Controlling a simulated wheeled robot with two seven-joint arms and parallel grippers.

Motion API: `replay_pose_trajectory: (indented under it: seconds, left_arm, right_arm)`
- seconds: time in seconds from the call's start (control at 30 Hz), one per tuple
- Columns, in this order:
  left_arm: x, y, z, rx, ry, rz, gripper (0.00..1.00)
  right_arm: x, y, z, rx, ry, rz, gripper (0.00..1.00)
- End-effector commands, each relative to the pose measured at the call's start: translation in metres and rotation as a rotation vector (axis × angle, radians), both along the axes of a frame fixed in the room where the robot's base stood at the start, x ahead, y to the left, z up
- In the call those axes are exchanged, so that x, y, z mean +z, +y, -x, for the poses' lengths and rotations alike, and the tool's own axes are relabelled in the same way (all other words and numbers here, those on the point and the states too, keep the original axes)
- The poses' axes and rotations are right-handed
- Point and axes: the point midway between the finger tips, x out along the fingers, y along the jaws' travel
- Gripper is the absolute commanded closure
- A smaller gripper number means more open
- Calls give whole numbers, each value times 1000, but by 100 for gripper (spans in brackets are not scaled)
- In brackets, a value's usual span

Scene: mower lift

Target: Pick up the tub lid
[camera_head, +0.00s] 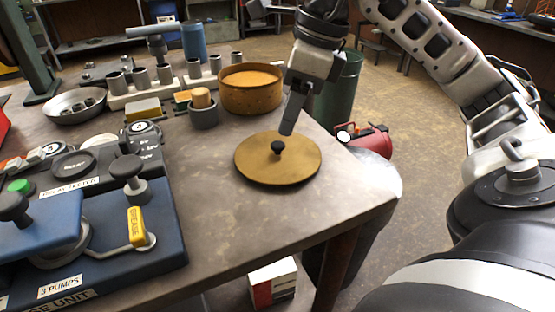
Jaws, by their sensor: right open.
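The tub lid (262,165) is a flat, round, yellow-brown disc with a black knob (278,147) on top. It lies on the workbench near the right corner. My right gripper (288,130) points down just above the lid's far side, close to the knob; it holds nothing that I can see. From this angle its fingers overlap, and I cannot tell whether they touch the knob. A round yellow-brown tub (251,98) stands open behind the lid. My left gripper is not in view.
The workbench (215,215) is clear in front of the lid. A grey cup with a wooden plug (203,112) stands left of the tub. A blue grease unit (110,245) fills the left front. A red machine (367,138) and a green bin (338,95) stand beyond the right edge.

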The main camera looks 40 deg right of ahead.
Motion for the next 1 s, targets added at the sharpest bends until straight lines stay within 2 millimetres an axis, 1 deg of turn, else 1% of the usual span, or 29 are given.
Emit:
replay_pose_trajectory:
  seconds: [0.03, 0.17, 0.4, 0.5, 0.6, 0.77, 0.8, 0.87, 0.9, 0.97, 1.0]
  left_arm:
    - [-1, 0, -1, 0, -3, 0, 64]
    - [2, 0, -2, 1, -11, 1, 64]
    - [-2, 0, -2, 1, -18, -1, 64]
    - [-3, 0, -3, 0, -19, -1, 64]
    - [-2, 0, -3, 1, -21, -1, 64]
    - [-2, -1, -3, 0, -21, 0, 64]
    - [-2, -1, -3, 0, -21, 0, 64]
    - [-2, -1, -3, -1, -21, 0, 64]
    - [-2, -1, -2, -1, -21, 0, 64]
    - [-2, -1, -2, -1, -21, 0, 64]
    - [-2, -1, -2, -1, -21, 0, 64]
  right_arm:
    - [-6, 1, 0, 1, 1, 1, 53]
    - [-12, 2, -2, 1, 1, 0, 53]
    - [-45, 6, -10, 3, 4, 0, 53]
    - [-55, 8, -13, 1, 2, -1, 53]
    - [-59, 9, -14, 2, 1, 0, 53]
    - [-58, 9, -14, 2, 0, 0, 53]
    - [-58, 9, -14, 2, 0, 0, 56]
    - [-58, 9, -14, 2, 0, 0, 72]
    - [-58, 9, -14, 2, 0, 0, 84]
    - [-58, 9, -14, 2, 0, 0, 100]
    - [-58, 9, -14, 2, 0, 0, 100]
